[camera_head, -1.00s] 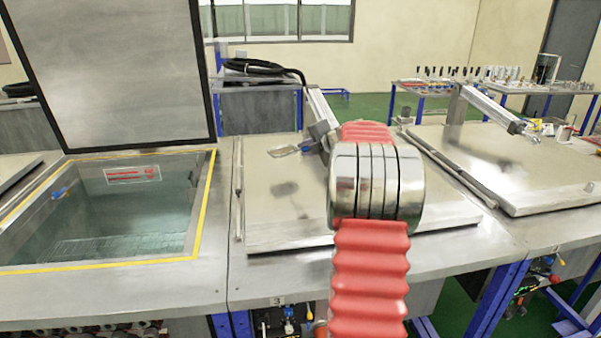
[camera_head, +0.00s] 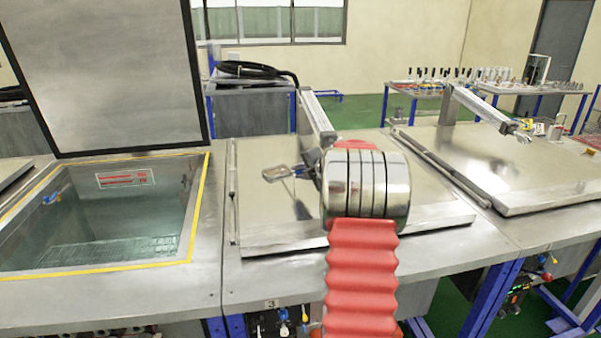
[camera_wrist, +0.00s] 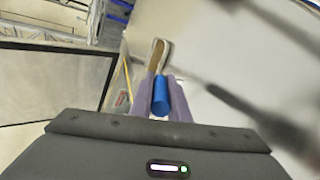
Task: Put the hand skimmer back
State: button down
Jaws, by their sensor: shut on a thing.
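The hand skimmer (camera_wrist: 161,97) has a blue handle and a pale looped head. In the wrist view my gripper (camera_wrist: 161,84) is shut on the blue handle, and the looped head points away beyond the fingertips. In the head view the skimmer's flat head (camera_head: 276,173) shows left of my arm, over the closed middle lid (camera_head: 270,215). A dark reflection lies on the lid below it, so it looks held above the metal. My arm hides most of my gripper in the head view.
An open tank (camera_head: 110,230) with a yellow rim and clear liquid stands left, its lid (camera_head: 115,75) raised. A blue item (camera_head: 50,198) is at its left wall. A lid-arm post (camera_head: 318,118) rises behind my gripper. Another closed lid (camera_head: 500,165) is right.

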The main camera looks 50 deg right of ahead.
jog(key=c, duration=1.7)
grip_release()
jog(key=shift+f, duration=0.1)
jog(key=v, duration=1.2)
jog(key=shift+a, duration=0.1)
jog(key=shift+w, duration=0.1)
